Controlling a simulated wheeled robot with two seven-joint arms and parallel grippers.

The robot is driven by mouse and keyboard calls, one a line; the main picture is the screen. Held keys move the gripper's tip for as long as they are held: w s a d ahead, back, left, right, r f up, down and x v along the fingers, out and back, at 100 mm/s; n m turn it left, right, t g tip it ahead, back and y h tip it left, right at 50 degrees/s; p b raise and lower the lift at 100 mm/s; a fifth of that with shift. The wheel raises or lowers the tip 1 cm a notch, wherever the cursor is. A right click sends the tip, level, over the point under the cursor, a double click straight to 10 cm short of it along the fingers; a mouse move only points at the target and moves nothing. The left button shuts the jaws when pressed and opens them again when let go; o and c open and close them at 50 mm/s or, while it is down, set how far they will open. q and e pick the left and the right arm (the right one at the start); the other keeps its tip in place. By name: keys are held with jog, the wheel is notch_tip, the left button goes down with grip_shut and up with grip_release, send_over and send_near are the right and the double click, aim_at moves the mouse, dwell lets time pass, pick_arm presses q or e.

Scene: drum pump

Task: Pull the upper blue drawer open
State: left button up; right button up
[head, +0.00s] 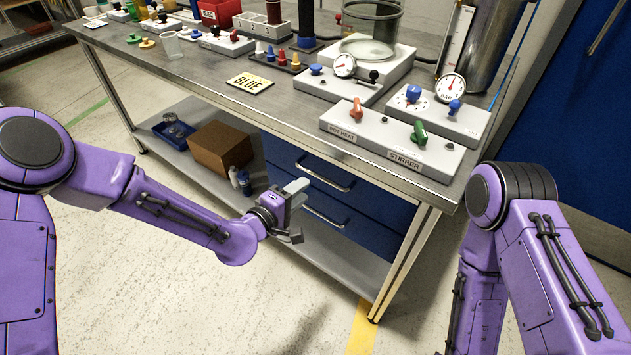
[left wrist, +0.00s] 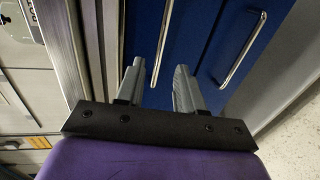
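The upper blue drawer (head: 290,155) sits under the bench top. Its bar handle (head: 325,178) is silver. The lower drawer's handle (head: 325,216) shows below it. My left gripper (head: 300,208) is open in front of the drawers. In the left wrist view the upper handle (left wrist: 165,38) runs down between the two open fingers of my left gripper (left wrist: 158,82), with a finger on each side. I cannot tell whether either finger touches it. The lower handle (left wrist: 243,50) lies to the right of both fingers. Both drawers look shut. My right gripper is out of view.
A lower shelf (head: 205,165) holds a cardboard box (head: 220,147), a blue tray and bottles. A bench leg (head: 405,262) stands right of the drawers. The floor in front is clear.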

pick_arm(q)
jog(key=x, duration=0.7)
jog(key=shift+w+d, duration=0.2)
grip_shut()
